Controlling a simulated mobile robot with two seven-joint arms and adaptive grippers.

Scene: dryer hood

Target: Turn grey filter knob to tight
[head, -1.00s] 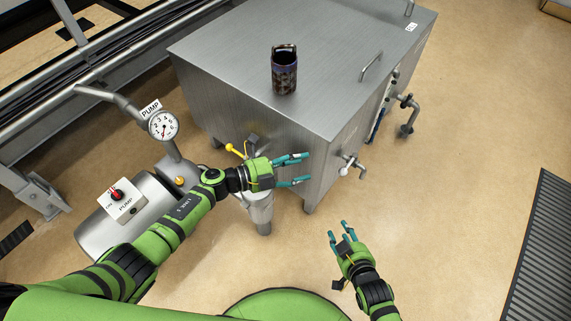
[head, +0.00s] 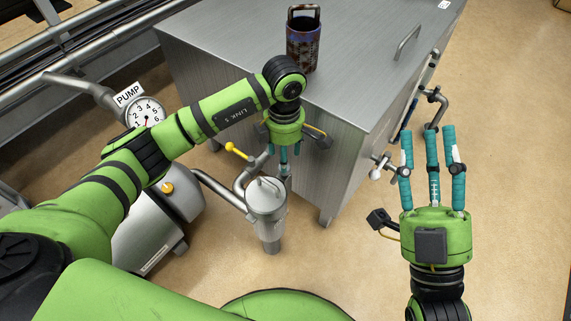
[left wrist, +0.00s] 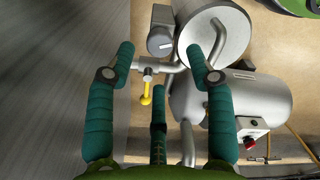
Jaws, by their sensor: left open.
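The grey metal filter (head: 266,200) stands upright beside the tank, with a ridge on its round top. In the left wrist view a grey round lid (left wrist: 225,45) and a smaller grey cylindrical part (left wrist: 160,28) show; I cannot tell which is the knob or read a tight mark. My left gripper (head: 283,165) is open and empty, pointing down behind the filter's top, near the yellow-handled valve (head: 236,150), apart from the filter. The yellow handle also shows between its fingers in the left wrist view (left wrist: 147,92). My right gripper (head: 428,140) is open and empty, right of the tank.
The pump (head: 160,225) and gauge (head: 146,113) are left. Floor (head: 510,130) at right is clear.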

